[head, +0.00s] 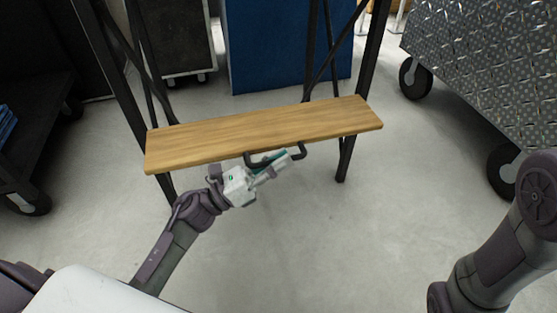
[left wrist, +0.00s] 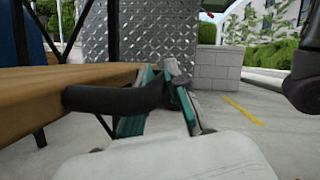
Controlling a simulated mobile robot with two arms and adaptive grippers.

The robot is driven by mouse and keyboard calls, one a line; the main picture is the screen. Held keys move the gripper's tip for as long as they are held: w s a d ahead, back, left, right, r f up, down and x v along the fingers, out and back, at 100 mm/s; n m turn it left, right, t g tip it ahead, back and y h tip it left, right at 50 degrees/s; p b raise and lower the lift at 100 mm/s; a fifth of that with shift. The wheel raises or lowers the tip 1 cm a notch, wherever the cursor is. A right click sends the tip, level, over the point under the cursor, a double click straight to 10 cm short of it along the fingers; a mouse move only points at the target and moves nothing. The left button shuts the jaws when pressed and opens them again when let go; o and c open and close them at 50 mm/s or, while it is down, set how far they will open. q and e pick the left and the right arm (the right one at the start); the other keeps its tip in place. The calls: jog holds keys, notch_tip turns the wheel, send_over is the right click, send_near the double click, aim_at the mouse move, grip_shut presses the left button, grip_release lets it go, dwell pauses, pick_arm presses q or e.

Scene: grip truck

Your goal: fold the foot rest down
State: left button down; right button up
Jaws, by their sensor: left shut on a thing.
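The foot rest is a wooden board (head: 265,132) on a black metal frame. It lies roughly level in the head view, and its edge also shows at the left in the left wrist view (left wrist: 50,95). A black handle (head: 300,151) sticks out from the board's near edge; it is close up in the left wrist view (left wrist: 115,97). My left gripper (head: 278,164) is at this handle, its teal-lined fingers shut around the bar. The fingers partly hide the handle. My right arm shows at the lower right of the head view, but its gripper is out of frame.
A diamond-plate metal cart (head: 485,65) on black wheels stands at the right. A blue panel (head: 275,45) and a dark wheeled case (head: 172,38) stand behind the frame. A dark cart (head: 30,130) is at the left. The concrete floor (head: 330,240) in front is clear.

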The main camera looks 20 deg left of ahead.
pick_arm(q)
jog(key=c, duration=1.2)
grip_release()
jog(key=shift+f, duration=0.1)
jog(key=v, duration=1.2)
jog(key=shift+s, duration=0.1)
